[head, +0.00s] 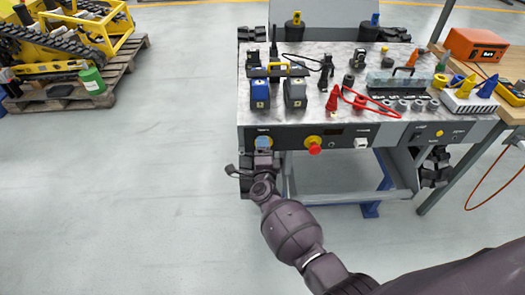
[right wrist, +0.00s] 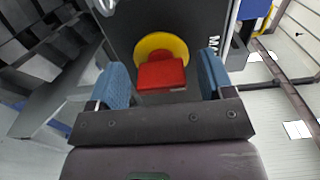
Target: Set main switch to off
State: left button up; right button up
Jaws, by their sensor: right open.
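The main switch (right wrist: 162,74) is a red handle on a round yellow plate, set in the dark front panel; white letters "MA" show beside it in the right wrist view. In the right wrist view my right gripper (right wrist: 164,78) is open, one fingertip on either side of the red handle. Gaps show between handle and fingertips. My left gripper is not in view.
A red knob on yellow (head: 314,145) and a white socket (head: 361,143) sit further right on the panel. The carrier's top (head: 330,70) is crowded with tools and cables. A workbench (head: 500,50) stands at right.

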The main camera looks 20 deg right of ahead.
jog(key=p+v, duration=0.1)
jog(key=v, duration=0.9)
jog(key=shift+s, duration=0.4)
